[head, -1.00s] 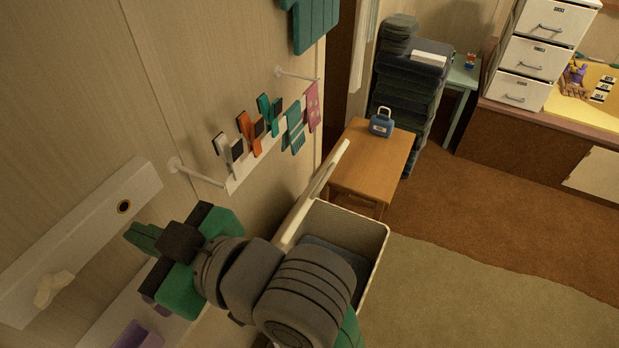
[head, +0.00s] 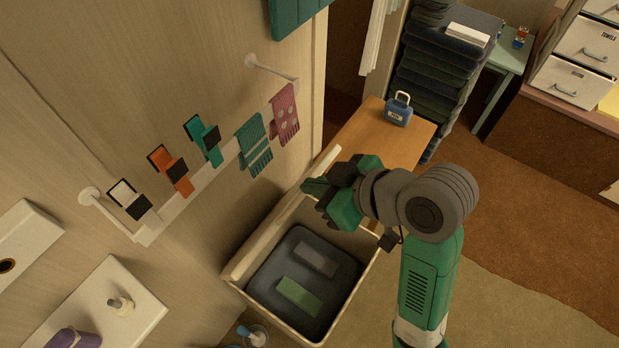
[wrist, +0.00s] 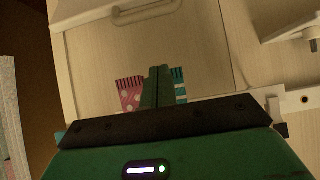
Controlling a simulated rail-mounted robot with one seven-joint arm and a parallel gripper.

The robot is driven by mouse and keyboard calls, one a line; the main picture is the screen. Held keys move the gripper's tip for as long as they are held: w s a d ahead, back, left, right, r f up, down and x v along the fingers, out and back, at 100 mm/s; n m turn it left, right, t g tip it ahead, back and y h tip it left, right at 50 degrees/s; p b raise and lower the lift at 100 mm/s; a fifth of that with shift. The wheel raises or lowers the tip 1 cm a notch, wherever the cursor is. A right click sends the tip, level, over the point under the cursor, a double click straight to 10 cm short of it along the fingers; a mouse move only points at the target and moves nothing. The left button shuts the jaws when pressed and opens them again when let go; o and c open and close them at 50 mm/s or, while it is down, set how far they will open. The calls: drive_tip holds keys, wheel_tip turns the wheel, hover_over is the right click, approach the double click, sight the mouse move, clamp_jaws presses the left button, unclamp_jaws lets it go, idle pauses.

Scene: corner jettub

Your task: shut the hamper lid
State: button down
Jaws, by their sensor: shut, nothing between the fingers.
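The hamper (head: 348,307) is a cream bin against the wall, with its dark-lined inside in plain view. Its cream lid (head: 268,238) stands raised along the wall side, seen nearly edge-on. The hamper is open. My gripper (head: 310,188) is green and dark, over the hamper's far end, with its fingers pointing left at the lid's upper edge. I cannot tell whether they touch it. In the wrist view my gripper's fingers (wrist: 157,82) are together and empty, in front of a pink towel and a teal towel.
A pink towel (head: 285,115) and a teal striped towel (head: 254,145) hang on the wall rail above the lid. A wooden table (head: 360,138) with a blue case (head: 398,110) stands beyond the hamper. Floor (head: 520,250) to the right is clear.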

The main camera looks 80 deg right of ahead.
sight(296, 203)
drive_tip(key=p+x, duration=0.1)
drive_tip(key=x, duration=0.9)
drive_tip(key=shift+a+r, duration=0.1)
drive_tip(key=shift+a, duration=0.05)
drive_tip(key=shift+s+a+f, duration=0.2)
drive_tip(key=shift+s+f, duration=0.15)
drive_tip(key=shift+s, duration=0.25)
drive_tip(key=shift+s+a+f, duration=0.25)
drive_tip(key=shift+s+f, duration=0.1)
drive_tip(key=shift+s, duration=0.2)
drive_tip(key=shift+s+a+f, duration=0.15)
drive_tip(key=shift+s+f, duration=0.2)
drive_tip(key=shift+s, duration=0.1)
